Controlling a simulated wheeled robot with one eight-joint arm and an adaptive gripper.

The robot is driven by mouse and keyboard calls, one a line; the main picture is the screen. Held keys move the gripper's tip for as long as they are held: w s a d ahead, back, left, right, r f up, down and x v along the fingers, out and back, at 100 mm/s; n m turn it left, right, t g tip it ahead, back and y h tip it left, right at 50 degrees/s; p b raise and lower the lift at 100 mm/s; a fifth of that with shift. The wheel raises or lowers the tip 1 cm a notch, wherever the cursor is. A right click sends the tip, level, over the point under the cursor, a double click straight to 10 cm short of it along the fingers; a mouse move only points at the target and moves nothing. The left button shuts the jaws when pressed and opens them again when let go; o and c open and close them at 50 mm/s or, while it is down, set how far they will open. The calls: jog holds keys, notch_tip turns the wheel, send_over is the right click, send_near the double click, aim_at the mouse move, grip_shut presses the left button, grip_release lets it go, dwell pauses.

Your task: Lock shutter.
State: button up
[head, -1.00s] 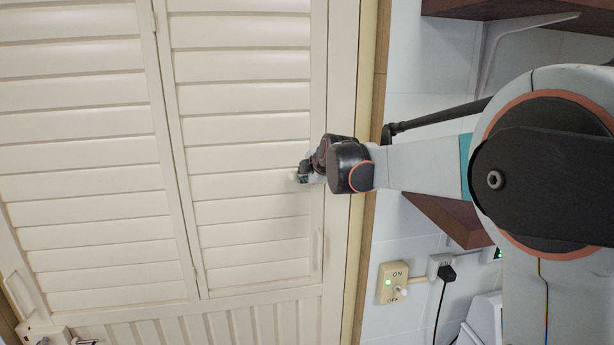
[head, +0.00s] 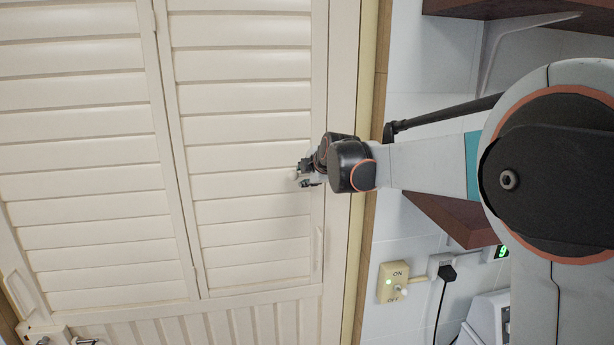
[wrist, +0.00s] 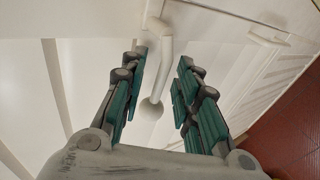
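The cream louvred shutter (head: 245,128) fills the left half of the head view. A white lever with a round knob (wrist: 152,109) shows in the wrist view, attached near the top of that picture. The lever hangs between the teal-padded fingers of my gripper (wrist: 163,65), with visible gaps on both sides. My gripper is open and holds nothing. In the head view my gripper (head: 304,174) is at the shutter's right side, and the small white knob (head: 293,175) shows at its fingertips. The lever's mount is mostly hidden there by my wrist.
A beige ON/OFF switch (head: 393,283) and a socket with a black plug (head: 446,271) are on the tiled wall to the right. Brown shelves (head: 500,8) stick out above and below my arm. A vertical handle (head: 318,250) is low on the shutter's right frame.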

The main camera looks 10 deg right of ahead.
jog(key=v, duration=1.2)
jog(key=s+f+m+g+b, duration=0.1)
jog(key=s+f+m+b, duration=0.5)
jog(key=s+f, duration=0.6)
jog(key=s+d+f+m+g+h+b, duration=0.1)
jog(key=s+f+m+g+b, duration=0.1)
jog(key=s+f+m+b, duration=0.4)
jog(key=s+f+m+g+b, duration=0.1)
jog(key=s+f+m+b, duration=0.6)
jog(key=s+f+b, duration=0.7)
jog(key=s+f, duration=0.2)
jog(key=f, duration=0.4)
jog(key=s+f, duration=0.2)
jog(key=f, duration=0.5)
jog(key=shift+s+d+h, duration=0.3)
jog(key=shift+d, duration=0.05)
